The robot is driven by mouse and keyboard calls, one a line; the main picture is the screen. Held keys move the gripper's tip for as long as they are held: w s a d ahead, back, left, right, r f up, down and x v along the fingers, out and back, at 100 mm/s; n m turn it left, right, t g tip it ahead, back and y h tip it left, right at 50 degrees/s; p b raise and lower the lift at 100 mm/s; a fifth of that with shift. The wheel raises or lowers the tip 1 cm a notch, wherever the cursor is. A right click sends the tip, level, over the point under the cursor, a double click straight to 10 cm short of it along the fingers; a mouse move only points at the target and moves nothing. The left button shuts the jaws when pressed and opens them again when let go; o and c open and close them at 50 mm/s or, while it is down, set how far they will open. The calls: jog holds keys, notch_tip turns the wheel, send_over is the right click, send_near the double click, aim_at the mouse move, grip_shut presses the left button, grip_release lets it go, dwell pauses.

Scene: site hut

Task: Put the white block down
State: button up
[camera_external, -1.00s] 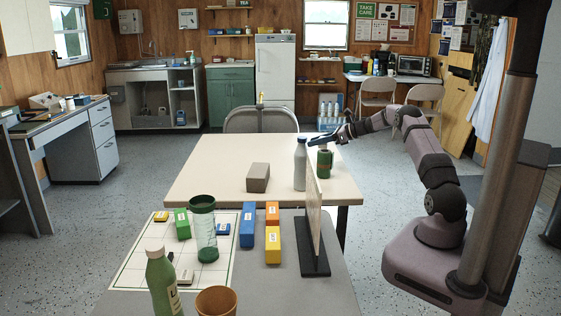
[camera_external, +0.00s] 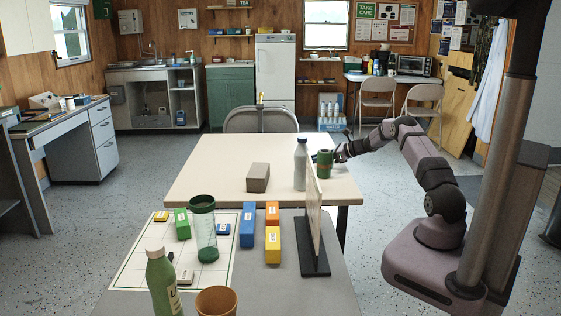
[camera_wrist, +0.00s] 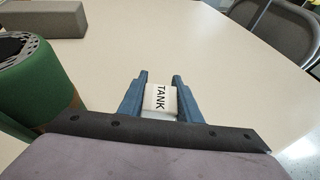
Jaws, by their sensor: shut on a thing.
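A white block (camera_wrist: 160,98) with the word TANK on it sits between the two blue fingers of my gripper (camera_wrist: 160,84) in the wrist view. The fingers are shut on its sides. Pale tabletop (camera_wrist: 200,50) shows beyond the block; I cannot tell whether the block touches it. In the external view my gripper is low over the far table (camera_external: 225,165), at its right side, largely behind a green can (camera_external: 324,164). The white block cannot be made out there. The can also shows close at the left of the wrist view (camera_wrist: 38,85).
A grey bottle (camera_external: 300,168) stands left of the can, and a grey-brown box (camera_external: 258,178) further left. An upright panel (camera_external: 315,215) stands on the near table. The far table's left part is clear.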

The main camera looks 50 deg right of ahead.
jog(key=shift+f, duration=0.1)
jog(key=o, duration=1.2)
jog(key=shift+r, duration=0.2)
jog(key=v, duration=1.2)
jog(key=shift+d, duration=0.1)
